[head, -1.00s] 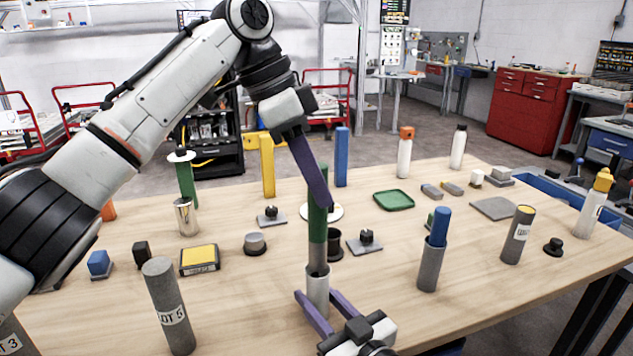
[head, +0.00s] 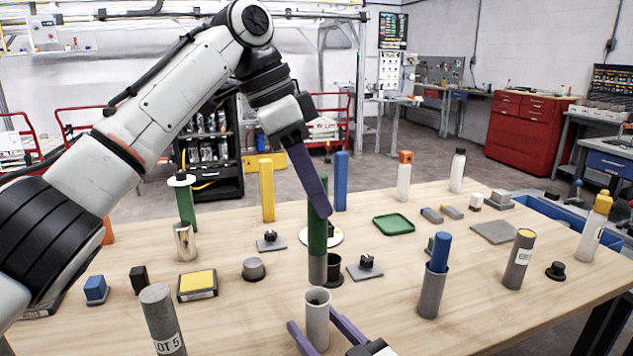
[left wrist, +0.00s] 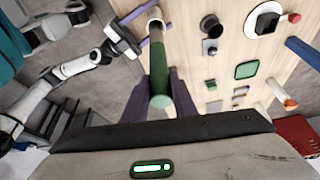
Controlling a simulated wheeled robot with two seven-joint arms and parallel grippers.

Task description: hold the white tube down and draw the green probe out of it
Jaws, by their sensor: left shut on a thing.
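The white tube (head: 317,325) stands upright near the table's front, its dark mouth facing up. The green probe (head: 317,238), with a grey lower part, is upright above it. Its lower end appears just clear of the tube's rim, though the gap is small. My left gripper (head: 323,208) is shut on the probe's green upper part. In the left wrist view the probe (left wrist: 160,85) runs from between the purple fingers toward the tube. My right gripper (head: 312,318) has its purple fingers on both sides of the tube, apparently shut on it; its body is partly cut off below.
A grey tube with a blue probe (head: 437,260) stands to the right. A grey labelled cylinder (head: 163,320) stands at front left. A black cup (head: 334,270) and a small block on a plate (head: 365,268) are close behind the tube. Bare table lies between tube and cylinder.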

